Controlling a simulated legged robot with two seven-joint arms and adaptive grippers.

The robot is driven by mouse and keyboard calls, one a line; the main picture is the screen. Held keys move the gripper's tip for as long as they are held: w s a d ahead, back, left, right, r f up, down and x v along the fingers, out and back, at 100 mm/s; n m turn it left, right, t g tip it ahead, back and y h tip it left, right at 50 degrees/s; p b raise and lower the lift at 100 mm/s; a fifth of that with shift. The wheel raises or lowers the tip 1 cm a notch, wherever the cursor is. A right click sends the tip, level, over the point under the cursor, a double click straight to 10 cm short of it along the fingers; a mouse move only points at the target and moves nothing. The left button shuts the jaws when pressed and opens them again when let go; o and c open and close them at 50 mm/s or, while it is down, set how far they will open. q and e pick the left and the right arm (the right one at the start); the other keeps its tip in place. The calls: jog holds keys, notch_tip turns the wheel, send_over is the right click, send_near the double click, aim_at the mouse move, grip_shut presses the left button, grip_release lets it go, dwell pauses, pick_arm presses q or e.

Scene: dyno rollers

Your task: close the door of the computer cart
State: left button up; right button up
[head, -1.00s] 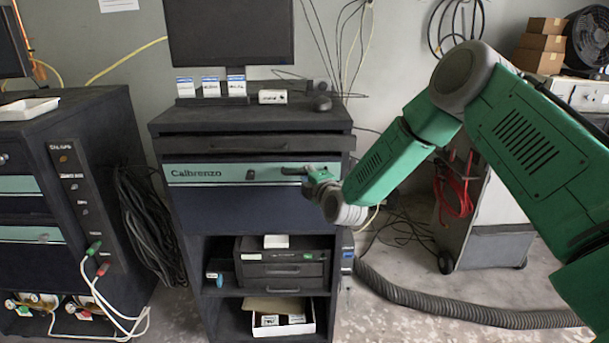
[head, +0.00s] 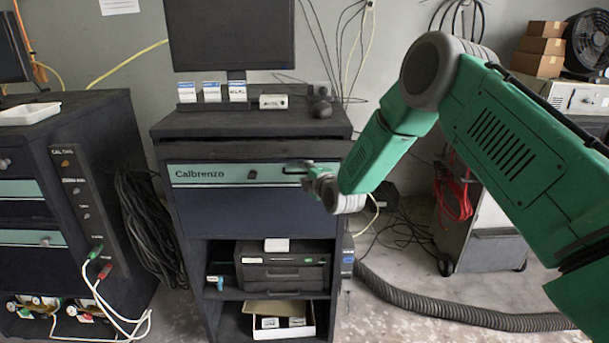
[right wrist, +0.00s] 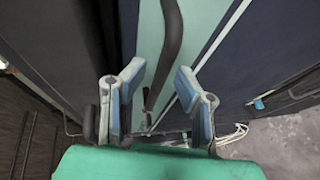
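The computer cart (head: 162,215) stands at the middle left, its dark top carrying a monitor. Its front door panel (head: 240,208) is dark blue with a teal "Calbrenzo" strip on top. I cannot tell whether a gap is left at its edge. A dark bar handle (head: 294,169) is at the strip's right end; it also shows in the right wrist view (right wrist: 171,40). My right gripper (head: 310,182) is at this handle. In the right wrist view its blue-grey fingers (right wrist: 157,97) are apart, with the handle's end between them; contact is unclear. My left gripper is out of view.
Open shelves below the panel hold a dark drawer unit (head: 282,272) and a white box (head: 278,327). Another cart (head: 55,150) with cables stands at left. A ribbed hose (head: 450,316) lies on the floor at right, near a grey wheeled cabinet (head: 490,235).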

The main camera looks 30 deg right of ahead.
jog(key=shift+r, duration=0.15)
jog(key=shift+s, duration=0.1)
jog(key=v, duration=1.1)
jog(key=shift+s, duration=0.4)
jog(key=shift+f, duration=0.2)
